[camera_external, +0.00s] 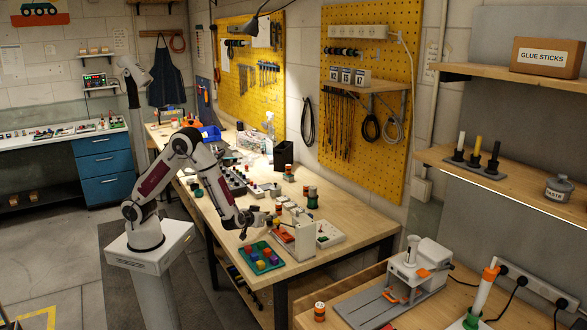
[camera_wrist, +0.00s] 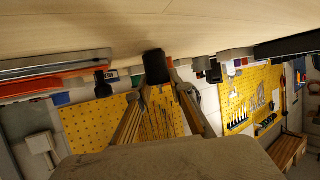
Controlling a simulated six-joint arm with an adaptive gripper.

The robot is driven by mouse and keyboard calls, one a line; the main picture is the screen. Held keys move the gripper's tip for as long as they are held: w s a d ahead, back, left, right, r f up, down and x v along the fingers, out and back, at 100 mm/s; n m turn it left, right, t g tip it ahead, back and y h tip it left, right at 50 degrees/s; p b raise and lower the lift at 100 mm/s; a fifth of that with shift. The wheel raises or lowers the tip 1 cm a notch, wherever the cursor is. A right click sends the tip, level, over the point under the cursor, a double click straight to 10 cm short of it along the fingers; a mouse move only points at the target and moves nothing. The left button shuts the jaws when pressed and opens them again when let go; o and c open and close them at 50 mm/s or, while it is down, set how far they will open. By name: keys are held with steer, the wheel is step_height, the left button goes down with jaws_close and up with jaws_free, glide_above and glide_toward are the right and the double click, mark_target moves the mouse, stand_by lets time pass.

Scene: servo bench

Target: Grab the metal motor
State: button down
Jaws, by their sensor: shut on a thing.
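My gripper (camera_external: 250,218) is low over the right front part of the wooden bench, in the outside view. In the wrist view my gripper (camera_wrist: 157,85) has its fingers shut on a dark rounded thing (camera_wrist: 155,65) close to the bench top. This thing may be the metal motor, but little of it shows and I cannot make out bare metal. The wrist view does not show clearly whether the thing touches the bench.
A green tray with coloured blocks (camera_external: 250,262) lies in front of my gripper. A white box with an orange part (camera_external: 300,240) stands close on its right. Several spools and small parts crowd the bench (camera_external: 350,232) behind. The bench's right end has bare wood.

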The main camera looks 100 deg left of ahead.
steer(key=shift+r, duration=4.85)
